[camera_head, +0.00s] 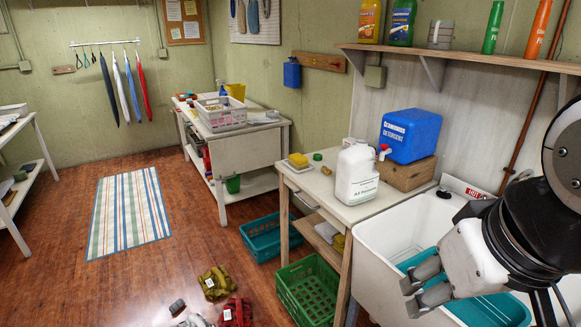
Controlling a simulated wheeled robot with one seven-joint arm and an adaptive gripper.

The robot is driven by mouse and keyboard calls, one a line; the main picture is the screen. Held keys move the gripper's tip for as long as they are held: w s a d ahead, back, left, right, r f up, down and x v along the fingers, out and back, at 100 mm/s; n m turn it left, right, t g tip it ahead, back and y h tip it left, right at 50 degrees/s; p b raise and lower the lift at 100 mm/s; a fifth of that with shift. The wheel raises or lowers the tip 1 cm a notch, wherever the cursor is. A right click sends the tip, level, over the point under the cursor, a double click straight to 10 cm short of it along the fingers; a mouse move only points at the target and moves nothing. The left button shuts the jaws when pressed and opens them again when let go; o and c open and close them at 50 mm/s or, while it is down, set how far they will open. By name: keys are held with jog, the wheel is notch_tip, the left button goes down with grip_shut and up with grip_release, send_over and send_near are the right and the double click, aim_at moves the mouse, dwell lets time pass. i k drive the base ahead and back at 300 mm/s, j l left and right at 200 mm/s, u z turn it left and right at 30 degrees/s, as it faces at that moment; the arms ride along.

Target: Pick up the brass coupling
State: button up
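A small brownish-gold piece (326,170) lies on the small white-topped table (345,207), just left of the white jug. It may be the brass coupling, but it is too small to be sure. My gripper (411,297) is at the lower right, over the white sink. Its two grey fingers point left, with a gap between them and nothing visible in it. It is well apart from the small piece, to its right and nearer to me.
A white jug (357,175), a blue detergent container (410,136) on a wooden box, a yellow sponge (298,159) and a green round item (317,156) crowd the table. The white sink (385,255) holds a teal basin. Crates (308,291) and red and olive items (235,313) are on the floor.

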aim_at(328, 172)
jog(key=i+j+z, duration=0.2)
jog(key=z, duration=0.2)
jog(key=i+j+z, duration=0.25)
jog(key=z, duration=0.15)
jog(key=i+j+z, duration=0.15)
jog(key=j+z, duration=0.2)
jog(key=i+j, duration=0.15)
jog(key=j, duration=0.25)
jog(key=i+j+z, duration=0.1)
jog(key=j, duration=0.3)
jog(key=i+j, duration=0.15)
jog(key=j, duration=0.25)
jog(key=i+j+z, duration=0.1)
jog(key=j, duration=0.35)
jog(key=i+j+z, duration=0.1)
jog(key=j, duration=0.3)
